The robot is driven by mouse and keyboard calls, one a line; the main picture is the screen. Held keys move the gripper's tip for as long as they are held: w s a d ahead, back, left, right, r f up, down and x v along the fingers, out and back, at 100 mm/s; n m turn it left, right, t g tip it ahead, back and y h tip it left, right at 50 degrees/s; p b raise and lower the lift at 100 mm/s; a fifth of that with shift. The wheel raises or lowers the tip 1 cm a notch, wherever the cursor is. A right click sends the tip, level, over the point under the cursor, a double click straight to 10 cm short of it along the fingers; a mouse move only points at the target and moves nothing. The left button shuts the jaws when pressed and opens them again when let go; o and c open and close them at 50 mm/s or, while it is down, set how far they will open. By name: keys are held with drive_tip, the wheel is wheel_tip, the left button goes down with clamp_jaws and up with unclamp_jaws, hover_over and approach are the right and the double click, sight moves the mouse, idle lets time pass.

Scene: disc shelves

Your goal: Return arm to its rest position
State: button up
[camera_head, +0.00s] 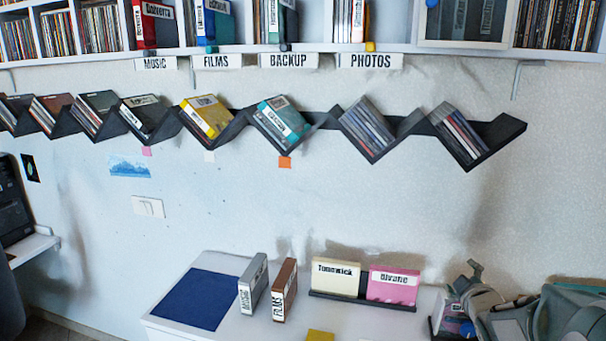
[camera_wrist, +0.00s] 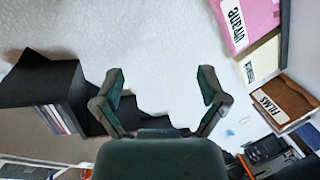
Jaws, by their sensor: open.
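My gripper (camera_wrist: 162,88) shows in the wrist view with its two dark green fingers spread apart. Nothing is between them, only the pale wall behind. In the head view my arm (camera_head: 570,315) is folded at the lower right corner, beside the right end of the table; its fingers cannot be made out clearly there. The wrist view looks tilted. It shows a black zigzag shelf (camera_wrist: 40,82) at left and, at right, the pink box (camera_wrist: 255,15), the cream box (camera_wrist: 258,62) and the brown FILMS box (camera_wrist: 285,95), all apart from the fingers.
The white table (camera_head: 215,262) bears a blue mat (camera_head: 195,298), a grey MUSIC box (camera_head: 253,284), the brown box and a dark holder (camera_head: 335,298) with the cream and pink boxes. The zigzag shelf (camera_head: 492,150) and a labelled upper shelf (camera_head: 440,47) line the wall.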

drive_tip(key=s+a+m+g, duration=0.3)
drive_tip(key=s+a, duration=0.3)
drive_tip(key=s, duration=0.3)
drive_tip(key=s+a+r+m+g+y, duration=0.1)
drive_tip(key=s+a+m+g, duration=0.2)
drive_tip(key=s+a, duration=0.4)
drive_tip(key=s+a+m+g+y, duration=0.1)
drive_tip(key=s+a+m+g, duration=0.2)
drive_tip(key=s, duration=1)
drive_tip(key=a, duration=0.3)
drive_tip(key=shift+a+r+g, duration=0.3)
drive_tip(key=shift+a+r, duration=0.05)
drive_tip(key=shift+w, duration=0.1)
drive_tip(key=shift+c, duration=0.2)
